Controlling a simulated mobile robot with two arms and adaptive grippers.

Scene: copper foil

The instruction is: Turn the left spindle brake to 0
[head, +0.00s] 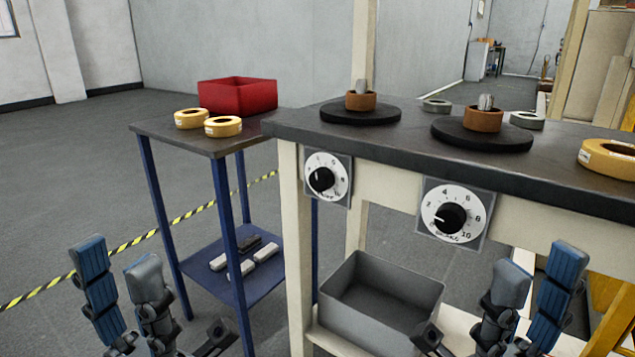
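The left spindle brake (327,179) is a white round dial with a black knob on a grey plate, on the front of the workbench. Its numbers are small, and I cannot tell its exact setting. A second, larger-looking dial (453,212) sits to its right, with its knob's mark toward the left side of the scale. My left gripper (117,258) is at the lower left, fingers up and apart, empty and well away from the dials. My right gripper (535,265) is at the lower right, also open and empty, below and right of the right dial.
The dark-topped workbench (400,148) carries two black discs with copper-coloured rolls, and yellow and grey rings. A grey bin (380,300) stands below. A blue-legged side table (165,130) holds a red box (237,96) and two yellow rings. Open floor lies left.

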